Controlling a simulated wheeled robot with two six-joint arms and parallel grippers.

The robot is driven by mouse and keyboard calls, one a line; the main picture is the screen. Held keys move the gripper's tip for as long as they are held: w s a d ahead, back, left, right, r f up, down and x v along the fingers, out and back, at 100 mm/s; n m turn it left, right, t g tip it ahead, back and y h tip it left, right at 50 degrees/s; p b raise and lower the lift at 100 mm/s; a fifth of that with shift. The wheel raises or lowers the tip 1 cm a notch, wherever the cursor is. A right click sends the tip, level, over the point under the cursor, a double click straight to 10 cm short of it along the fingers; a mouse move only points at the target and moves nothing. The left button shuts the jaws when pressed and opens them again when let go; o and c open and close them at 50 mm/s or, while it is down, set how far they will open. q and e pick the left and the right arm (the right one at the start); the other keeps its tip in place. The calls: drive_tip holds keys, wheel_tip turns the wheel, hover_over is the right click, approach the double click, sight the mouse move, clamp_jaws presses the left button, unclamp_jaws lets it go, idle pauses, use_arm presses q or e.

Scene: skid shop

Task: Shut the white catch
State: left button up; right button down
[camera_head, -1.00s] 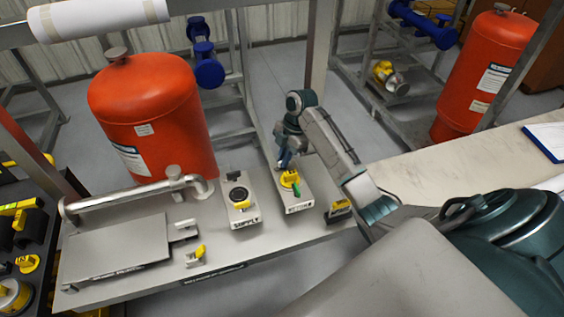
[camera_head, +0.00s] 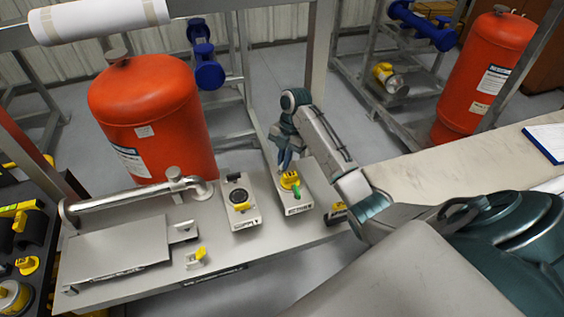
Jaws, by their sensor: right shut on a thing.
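My right gripper (camera_head: 285,163) reaches down to the far end of the right-hand grey box (camera_head: 302,198). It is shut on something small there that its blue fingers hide. Just in front of it on this box is a yellow knob (camera_head: 289,180) with a green handle (camera_head: 296,191). I cannot make out a white catch clearly; the part under my fingers is hidden. My left gripper is not in view.
A metal pipe (camera_head: 130,197) and a grey lidded box (camera_head: 118,252) stand on the left of the bench. A small yellow lever (camera_head: 200,253) is near its front edge. A large orange tank (camera_head: 150,115) stands behind. A pale tabletop (camera_head: 440,173) is at right.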

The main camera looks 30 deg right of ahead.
drive_tip(key=shift+r+n+p, duration=0.1)
drive_tip(key=shift+n+p, duration=0.7)
drive_tip(key=shift+n, duration=0.1)
drive_tip(key=shift+n+g+p, duration=0.3)
drive_tip(key=shift+n, duration=0.2)
drive_tip(key=shift+n+h+p, duration=0.4)
drive_tip(key=shift+n+p, duration=0.3)
drive_tip(key=shift+n+g+p, duration=0.3)
drive_tip(key=shift+n+p, duration=0.1)
drive_tip(key=shift+n, duration=0.6)
